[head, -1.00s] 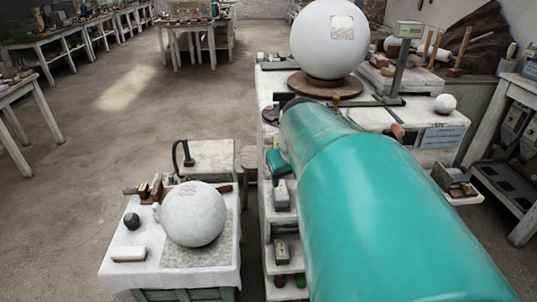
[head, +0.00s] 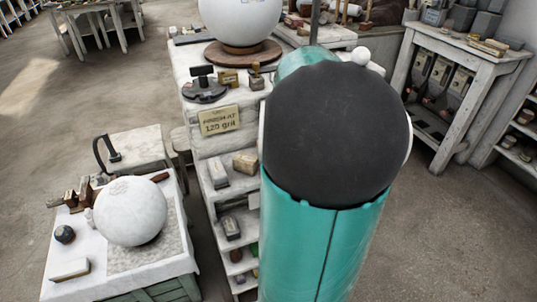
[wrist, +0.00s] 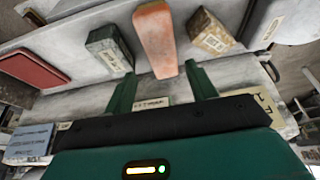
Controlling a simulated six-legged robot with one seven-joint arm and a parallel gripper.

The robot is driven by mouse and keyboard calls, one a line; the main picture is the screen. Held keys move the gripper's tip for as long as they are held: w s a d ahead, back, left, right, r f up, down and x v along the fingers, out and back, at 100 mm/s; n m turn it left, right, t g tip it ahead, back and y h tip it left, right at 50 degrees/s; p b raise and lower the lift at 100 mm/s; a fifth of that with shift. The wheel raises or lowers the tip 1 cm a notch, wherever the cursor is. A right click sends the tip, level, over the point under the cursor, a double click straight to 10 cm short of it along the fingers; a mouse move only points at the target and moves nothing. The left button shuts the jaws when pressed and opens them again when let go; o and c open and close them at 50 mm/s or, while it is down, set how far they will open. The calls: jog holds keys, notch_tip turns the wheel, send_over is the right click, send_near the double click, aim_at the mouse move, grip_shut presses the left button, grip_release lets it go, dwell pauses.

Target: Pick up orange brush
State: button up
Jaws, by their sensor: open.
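In the wrist view, an orange-pink oblong piece (wrist: 155,42) lies on a pale shelf or bench surface, beyond my fingertips and roughly centred between them. It may be the orange brush; no bristles show. My gripper (wrist: 161,82) is open, its two dark green fingers apart with nothing held between them. The piece looks clear of both fingers. In the head view my teal arm with its dark cap fills the middle and hides the gripper; I cannot make out the orange piece there.
A grey labelled block (wrist: 110,48) and a brown speckled block (wrist: 210,32) flank the orange piece closely. A red-brown slab (wrist: 34,68) lies farther left. The head view shows a plaster sphere (head: 130,211) on a low table and a large sphere (head: 240,18) on the bench.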

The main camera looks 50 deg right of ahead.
jog(key=x, duration=0.8)
jog(key=shift+w, duration=0.1)
jog(key=c, duration=0.8)
